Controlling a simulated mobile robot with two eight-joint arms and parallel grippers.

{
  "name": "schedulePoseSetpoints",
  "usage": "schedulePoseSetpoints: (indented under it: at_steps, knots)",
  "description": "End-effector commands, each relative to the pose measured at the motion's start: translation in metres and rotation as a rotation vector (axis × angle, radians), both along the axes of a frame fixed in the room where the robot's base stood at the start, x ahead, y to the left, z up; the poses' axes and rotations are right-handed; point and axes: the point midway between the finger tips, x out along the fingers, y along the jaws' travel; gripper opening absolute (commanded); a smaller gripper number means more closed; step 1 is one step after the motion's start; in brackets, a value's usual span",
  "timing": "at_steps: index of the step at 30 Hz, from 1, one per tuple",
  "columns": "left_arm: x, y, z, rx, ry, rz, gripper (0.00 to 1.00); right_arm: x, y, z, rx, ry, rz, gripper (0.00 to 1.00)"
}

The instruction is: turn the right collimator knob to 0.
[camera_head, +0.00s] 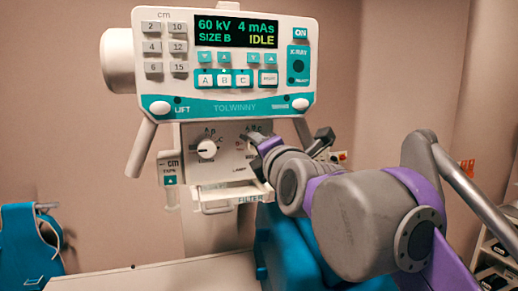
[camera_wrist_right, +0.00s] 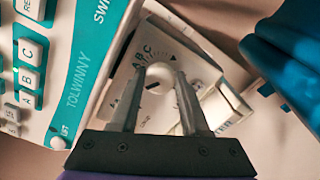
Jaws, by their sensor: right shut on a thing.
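The right collimator knob (camera_wrist_right: 160,76) is round and white, with a short dark mark on its face, in the middle of the right wrist view. It sits on a pale dial panel (camera_wrist_right: 134,69) printed with the letters A, B, C and a dark wedge mark. My right gripper (camera_wrist_right: 163,82) has one finger on each side of the knob and is shut on it. In the head view my right gripper (camera_head: 262,143) reaches the right end of the collimator panel (camera_head: 229,168) and hides most of this knob. Which mark the knob points to is unclear. My left gripper is out of view.
The left collimator knob (camera_head: 207,149) is on the same panel. The control console (camera_head: 214,104) hangs just above, showing 60 kV, 4 mAs, SIZE B and IDLE. A filter tray (camera_head: 222,196) juts out below. A blue chair-like object (camera_head: 29,250) stands at far left.

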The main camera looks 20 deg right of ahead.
Motion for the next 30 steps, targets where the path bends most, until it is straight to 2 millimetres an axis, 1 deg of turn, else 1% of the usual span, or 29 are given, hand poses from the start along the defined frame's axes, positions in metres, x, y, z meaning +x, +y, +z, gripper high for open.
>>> schedulePoseSetpoints:
  at_steps: [9, 15, 21, 30]
  knots:
    - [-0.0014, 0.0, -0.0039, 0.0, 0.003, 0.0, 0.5, 0.0002, 0.0005, 0.0003, -0.286, -0.011, 0.0, 0.0]
    - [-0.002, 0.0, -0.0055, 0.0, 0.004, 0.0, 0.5, 0.0002, 0.0007, 0.0007, -0.43, -0.016, 0.0, 0.0]
    - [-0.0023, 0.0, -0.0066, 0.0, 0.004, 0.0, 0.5, 0.0002, 0.0009, 0.0008, -0.528, -0.019, 0.0, 0.0]
    - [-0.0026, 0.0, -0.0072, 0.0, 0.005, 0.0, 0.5, 0.0001, 0.0009, 0.001, -0.589, -0.022, 0.0, 0.0]
